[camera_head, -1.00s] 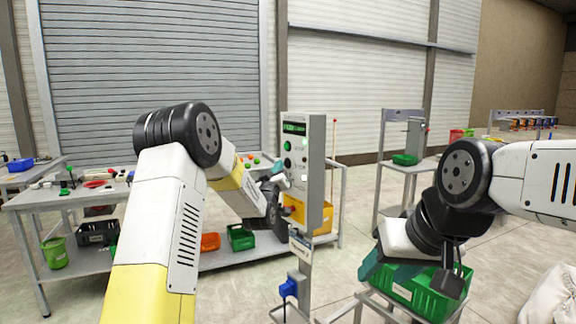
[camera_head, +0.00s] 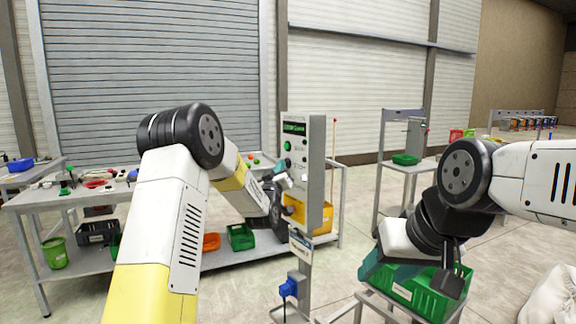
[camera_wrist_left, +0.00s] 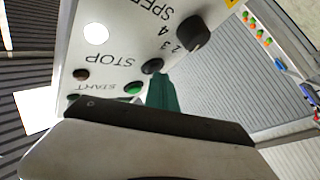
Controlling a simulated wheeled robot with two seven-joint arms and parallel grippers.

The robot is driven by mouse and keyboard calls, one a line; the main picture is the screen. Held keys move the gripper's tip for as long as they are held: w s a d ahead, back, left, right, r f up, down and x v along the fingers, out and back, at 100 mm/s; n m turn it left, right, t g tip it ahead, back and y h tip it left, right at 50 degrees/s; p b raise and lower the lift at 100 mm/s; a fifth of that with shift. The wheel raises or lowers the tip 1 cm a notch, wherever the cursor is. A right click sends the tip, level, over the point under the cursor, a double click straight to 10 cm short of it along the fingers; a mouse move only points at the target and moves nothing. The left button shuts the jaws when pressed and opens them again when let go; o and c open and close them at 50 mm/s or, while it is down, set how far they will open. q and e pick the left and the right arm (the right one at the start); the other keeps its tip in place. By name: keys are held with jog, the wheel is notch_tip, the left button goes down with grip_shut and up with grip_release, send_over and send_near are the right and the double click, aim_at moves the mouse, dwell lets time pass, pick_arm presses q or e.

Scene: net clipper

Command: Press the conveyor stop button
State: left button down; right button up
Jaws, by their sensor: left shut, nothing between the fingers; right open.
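A grey control box (camera_head: 302,190) on a post stands in the middle of the head view, with a green display and round buttons. In the left wrist view its face shows upside down: a dark button (camera_wrist_left: 152,66) by the word STOP, a green button (camera_wrist_left: 133,88) by START, and a black speed knob (camera_wrist_left: 194,34). My left gripper (camera_head: 282,178) is shut and empty in front of the box's lower face. Its teal finger shows in the wrist view close to the dark button; contact cannot be told. My right gripper (camera_head: 412,272) is open at the lower right.
A green crate (camera_head: 440,302) on a stand lies under my right gripper. A workbench (camera_head: 30,202) with tools and bins stands behind at left. A yellow bin (camera_head: 321,219) is behind the box. A blue plug (camera_head: 288,288) sits low on the post.

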pick_arm(q)
jog(key=shift+s+a, duration=0.55)
jog(key=shift+a, duration=0.1)
jog(key=shift+a, duration=0.1)
jog(key=s+a, duration=0.3)
jog(key=shift+s+a, duration=0.1)
jog(key=shift+a, duration=0.25)
dwell(0.7)
